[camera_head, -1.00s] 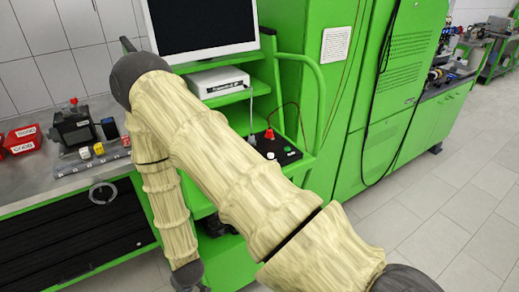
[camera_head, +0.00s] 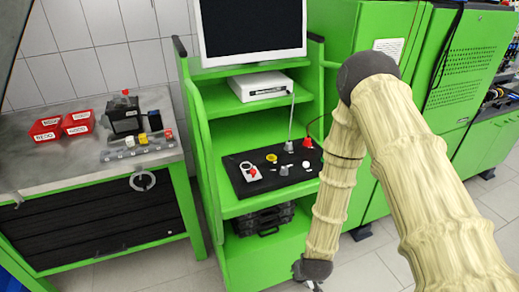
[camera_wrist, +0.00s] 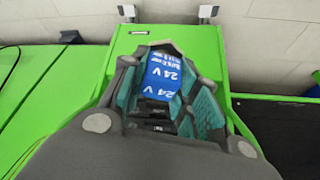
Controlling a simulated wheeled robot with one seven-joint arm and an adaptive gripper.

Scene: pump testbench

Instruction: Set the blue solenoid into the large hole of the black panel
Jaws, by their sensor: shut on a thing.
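My gripper (camera_wrist: 167,88) is shut on the blue solenoid (camera_wrist: 163,73), whose label reads 24 V, in the wrist view. The solenoid sits between the teal finger pads, with a dark lower part in the grip. In the head view my gripper is at or past the bottom edge, and the solenoid does not show. The black panel (camera_head: 283,181) lies on a shelf of the green cart, up and left of my wrist. It carries several knobs and plugs, a yellow ring (camera_head: 271,158) and a red button (camera_head: 252,170). I cannot clearly make out its large hole.
The green cart (camera_head: 199,130) has side rails, a monitor (camera_head: 250,28) and a white device (camera_head: 261,87) above the panel. A cable runs down to the panel. A metal workbench (camera_head: 45,165) with red bins (camera_head: 76,122) stands left. Open floor lies below.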

